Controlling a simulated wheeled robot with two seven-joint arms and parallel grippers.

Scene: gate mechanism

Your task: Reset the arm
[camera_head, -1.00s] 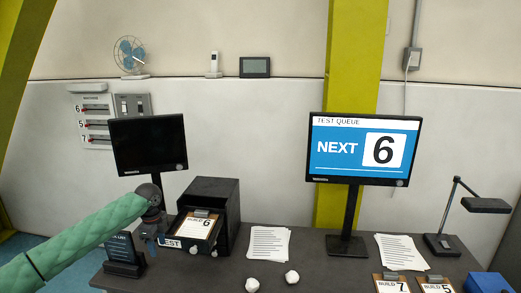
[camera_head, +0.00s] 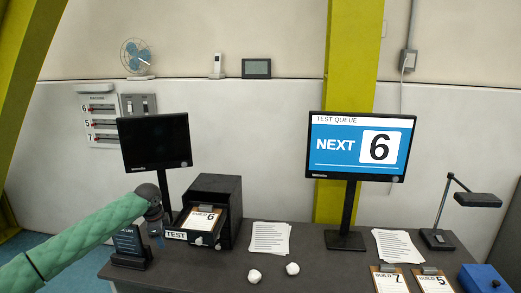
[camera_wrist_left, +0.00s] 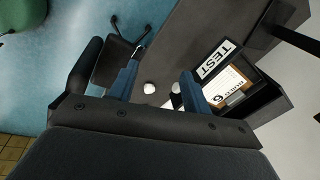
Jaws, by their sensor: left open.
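My left arm comes in from the left in the head view, and its gripper (camera_head: 157,238) hangs just left of the drawer labelled TEST. In the left wrist view the two blue fingers (camera_wrist_left: 160,92) stand apart with nothing between them. The TEST drawer (camera_head: 176,236) is pulled out of a black box (camera_head: 232,190) and holds a clipboard marked BUILD 6 (camera_head: 203,219). The drawer label (camera_wrist_left: 216,60) and the clipboard (camera_wrist_left: 232,90) also show in the left wrist view, right of the fingers. My right gripper is in neither view.
A screen (camera_head: 360,146) reads NEXT 6. A small stand (camera_head: 131,247) is left of the drawer. Two white crumpled balls (camera_head: 254,276) and papers (camera_head: 270,237) lie on the desk. Clipboards BUILD 7 (camera_head: 389,280) and BUILD 5 (camera_head: 434,283) are at right.

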